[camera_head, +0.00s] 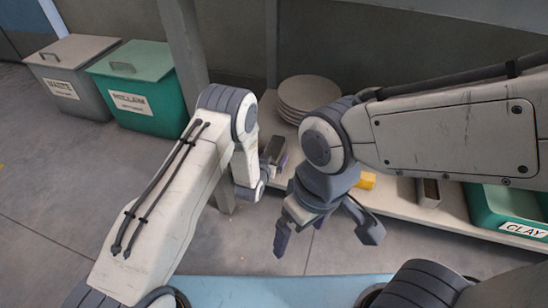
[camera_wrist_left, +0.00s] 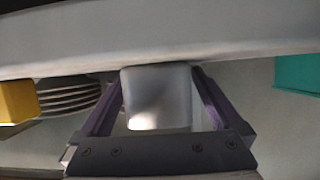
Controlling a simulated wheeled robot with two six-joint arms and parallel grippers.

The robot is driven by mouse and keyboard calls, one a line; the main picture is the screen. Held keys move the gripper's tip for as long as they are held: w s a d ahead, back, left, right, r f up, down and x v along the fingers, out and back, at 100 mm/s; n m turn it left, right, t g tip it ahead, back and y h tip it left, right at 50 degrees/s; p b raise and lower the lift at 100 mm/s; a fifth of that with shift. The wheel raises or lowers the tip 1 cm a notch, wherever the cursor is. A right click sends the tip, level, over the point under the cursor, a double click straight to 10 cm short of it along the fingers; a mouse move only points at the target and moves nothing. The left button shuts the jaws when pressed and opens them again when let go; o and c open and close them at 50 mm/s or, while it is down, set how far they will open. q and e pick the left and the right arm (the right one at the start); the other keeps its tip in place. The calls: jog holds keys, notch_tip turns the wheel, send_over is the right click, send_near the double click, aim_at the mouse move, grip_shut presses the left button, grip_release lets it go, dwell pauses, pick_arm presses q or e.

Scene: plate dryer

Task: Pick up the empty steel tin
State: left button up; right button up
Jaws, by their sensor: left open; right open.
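The steel tin (camera_wrist_left: 157,92) is a pale grey, box-like metal piece with a bright patch low on its face, seen close up in the left wrist view. It lies between the two purple fingers of my left gripper (camera_wrist_left: 160,100), which are apart; I cannot tell whether they touch it. In the head view my left gripper (camera_head: 273,162) is low by the bench beside the plates, and a small part of the tin (camera_head: 274,147) shows there. Its inside is hidden. My right gripper (camera_head: 322,222) is open and empty, nearer the front, in front of the bench.
A stack of plates (camera_head: 308,93) stands behind my left gripper on the low bench (camera_head: 398,188). A yellow block (camera_head: 366,180), another small open container (camera_head: 428,192) and a green CLAY bin (camera_head: 508,210) are to the right. Grey (camera_head: 70,75) and green (camera_head: 140,85) lidded bins stand left.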

pick_arm(q)
jog(key=c, duration=1.5)
jog(key=shift+r, duration=0.1)
